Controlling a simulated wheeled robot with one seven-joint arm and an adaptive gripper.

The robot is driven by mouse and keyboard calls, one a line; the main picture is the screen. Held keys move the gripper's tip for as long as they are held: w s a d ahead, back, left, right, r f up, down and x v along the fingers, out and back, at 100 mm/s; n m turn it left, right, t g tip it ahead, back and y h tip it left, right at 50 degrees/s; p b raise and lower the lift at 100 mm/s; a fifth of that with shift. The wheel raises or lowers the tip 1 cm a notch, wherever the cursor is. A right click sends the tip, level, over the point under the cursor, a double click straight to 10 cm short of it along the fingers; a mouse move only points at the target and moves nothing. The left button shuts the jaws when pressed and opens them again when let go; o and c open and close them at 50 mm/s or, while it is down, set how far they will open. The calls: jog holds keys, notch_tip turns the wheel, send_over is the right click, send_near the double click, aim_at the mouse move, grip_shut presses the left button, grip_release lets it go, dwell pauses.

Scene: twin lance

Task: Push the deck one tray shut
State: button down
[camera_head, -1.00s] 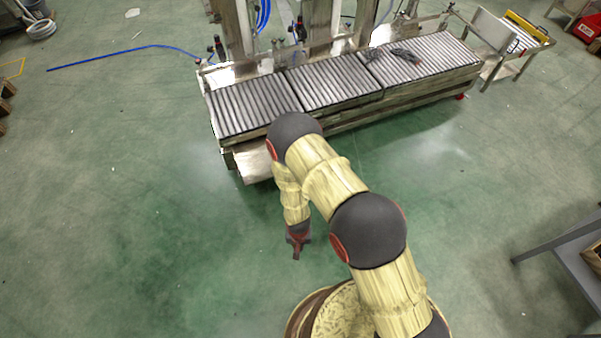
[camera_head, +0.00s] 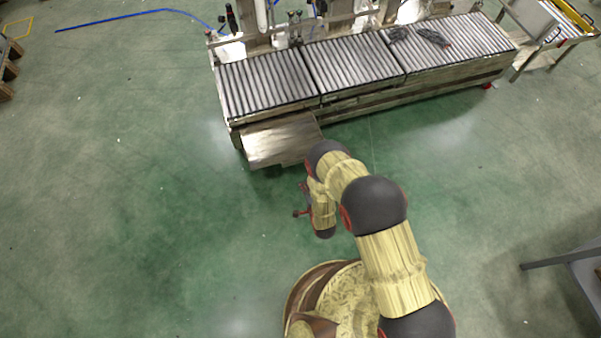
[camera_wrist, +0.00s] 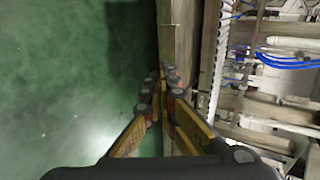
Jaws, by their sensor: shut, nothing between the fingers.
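The deck one tray looks to be the bare silver metal tray (camera_head: 278,140) that sticks out from under the left roller deck (camera_head: 266,84). It is pulled out toward me, and its right end lies close to my arm in the head view. My gripper (camera_head: 299,213) is small in the head view, below the tray in the picture and apart from it. In the wrist view my gripper (camera_wrist: 167,72) is shut and empty, its fingertips together. A brownish strip (camera_wrist: 177,35) lies beyond the tips; I cannot tell whether it is tray or conveyor frame.
The roller conveyor (camera_head: 355,61) runs along the back, with dark cables (camera_head: 432,37) on its right deck. Blue hoses (camera_wrist: 285,61) and machine parts fill the right of the wrist view. Green floor (camera_head: 160,220) is open to the left. A grey table (camera_head: 570,263) stands at right.

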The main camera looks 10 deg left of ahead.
jog(key=b, duration=0.4)
send_near(294, 163)
notch_tip(294, 163, down, 3)
jog(key=w+a, duration=0.1)
jog(key=w+a+b, duration=0.1)
jog(key=w, duration=0.2)
jog(key=shift+w+a+r+b, duration=0.1)
jog(key=shift+w+a+b, duration=0.1)
jog(key=shift+a+b, duration=0.15)
jog(key=shift+a, duration=0.1)
